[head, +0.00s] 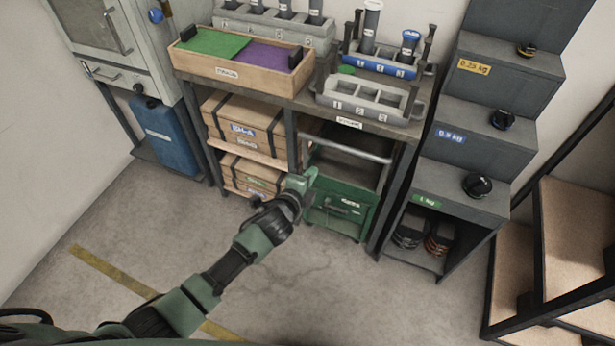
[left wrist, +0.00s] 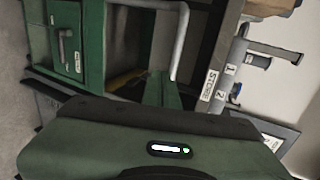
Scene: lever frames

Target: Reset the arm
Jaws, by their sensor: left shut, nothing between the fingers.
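My left arm comes in from the lower left in the head view, and its gripper (head: 312,177) is in front of the green cart under the workbench. The left gripper is shut and holds nothing. The green cart (head: 338,211) has a grey push handle (head: 352,147) and a drawer front; it also shows in the left wrist view (left wrist: 72,45). The wrist view is mostly filled by my own green gripper housing with a small lit indicator. My right gripper is not in view.
The workbench (head: 349,123) carries a wooden tray (head: 240,71) with green and purple panels and grey numbered racks (head: 362,99). Boxes (head: 242,126) sit on shelves below. Stepped weight shelves (head: 463,197) stand right, beside wooden stairs (head: 578,235). A blue canister (head: 165,133) is left. Floor in front is clear.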

